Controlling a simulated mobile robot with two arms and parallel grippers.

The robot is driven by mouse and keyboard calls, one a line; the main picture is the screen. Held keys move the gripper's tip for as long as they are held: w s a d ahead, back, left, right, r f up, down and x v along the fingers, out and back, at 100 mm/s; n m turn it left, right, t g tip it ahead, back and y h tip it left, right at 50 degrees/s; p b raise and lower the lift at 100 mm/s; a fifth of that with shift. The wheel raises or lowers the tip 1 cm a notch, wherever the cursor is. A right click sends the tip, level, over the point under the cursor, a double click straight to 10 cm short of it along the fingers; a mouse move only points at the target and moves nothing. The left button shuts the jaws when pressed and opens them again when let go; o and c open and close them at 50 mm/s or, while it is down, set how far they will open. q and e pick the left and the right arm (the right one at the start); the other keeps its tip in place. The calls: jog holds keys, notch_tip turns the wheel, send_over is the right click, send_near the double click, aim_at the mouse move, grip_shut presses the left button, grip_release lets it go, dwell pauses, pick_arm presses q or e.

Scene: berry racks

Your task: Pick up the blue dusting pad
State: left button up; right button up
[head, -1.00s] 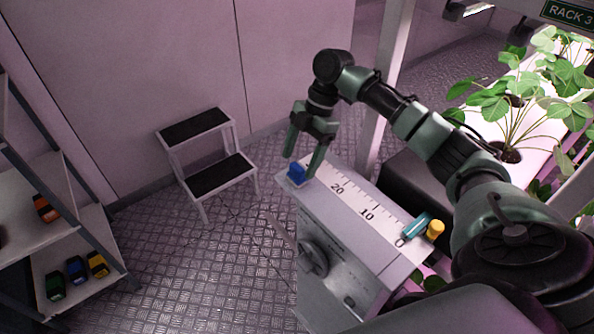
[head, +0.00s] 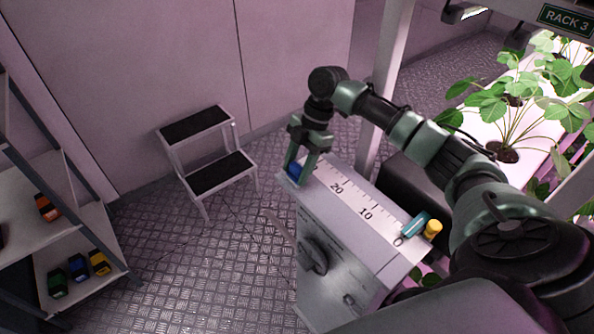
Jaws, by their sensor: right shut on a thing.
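The blue dusting pad (head: 294,170) is at the far end of the grey cabinet's top, by the end of its ruler strip. My right gripper (head: 298,172) points down over it and is shut on it, with a green finger on each side. The fingers cover part of the pad. I cannot tell whether the pad still touches the top. My left gripper is not in view.
A teal item (head: 415,226) and a yellow item (head: 433,229) lie at the ruler's near end on the cabinet (head: 335,245). A step stool (head: 207,160) stands left. A shelf (head: 50,245) holds several coloured items. Leafy plants (head: 500,105) stand right.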

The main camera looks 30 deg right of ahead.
notch_tip(320, 180, up, 13)
jog(key=b, duration=0.3)
notch_tip(320, 180, up, 7)
jog(key=p, duration=0.1)
send_over(297, 166)
